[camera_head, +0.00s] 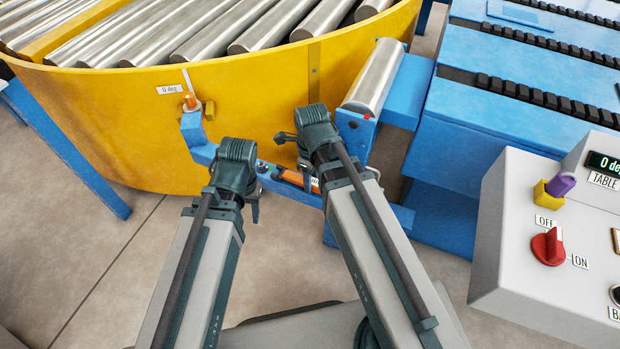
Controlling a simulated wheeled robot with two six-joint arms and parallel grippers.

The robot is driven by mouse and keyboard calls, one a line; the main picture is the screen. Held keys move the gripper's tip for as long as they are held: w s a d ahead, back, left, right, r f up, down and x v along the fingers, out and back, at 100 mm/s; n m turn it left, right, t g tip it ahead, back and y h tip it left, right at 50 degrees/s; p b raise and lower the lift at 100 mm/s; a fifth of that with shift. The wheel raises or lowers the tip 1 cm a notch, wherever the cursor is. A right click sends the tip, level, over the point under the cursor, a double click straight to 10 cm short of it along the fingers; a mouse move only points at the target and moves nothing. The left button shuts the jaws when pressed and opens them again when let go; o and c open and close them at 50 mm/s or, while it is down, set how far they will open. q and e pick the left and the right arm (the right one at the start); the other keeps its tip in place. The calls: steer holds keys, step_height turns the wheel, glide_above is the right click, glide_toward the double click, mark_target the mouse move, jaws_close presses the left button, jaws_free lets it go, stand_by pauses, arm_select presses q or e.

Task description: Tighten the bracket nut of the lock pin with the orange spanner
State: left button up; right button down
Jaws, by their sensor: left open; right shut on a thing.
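The orange spanner (292,178) lies along the blue bracket arm (202,153), partly hidden by my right gripper (306,168), which is shut on it. My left gripper (254,208) is open at the left of the spanner, beside the bracket arm, and looks empty. The orange-topped lock pin (190,102) stands at the bracket's upper left end, next to the yellow ring's wall. A small greyish fitting (262,166) shows on the bracket between my grippers. I cannot tell whether it is the bracket nut, or whether the spanner touches it.
The yellow turntable (240,108) with steel rollers fills the upper left, with a "0 deg" label (170,89). A single steel roller (374,75) sits right of my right gripper. A blue conveyor (480,120) and a grey control box (510,220) with a red switch (548,247) stand at right.

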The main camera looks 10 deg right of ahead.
steer(key=shift+r+p, duration=2.5)
step_height(320, 180, up, 19)
steer(key=p, duration=1.9)
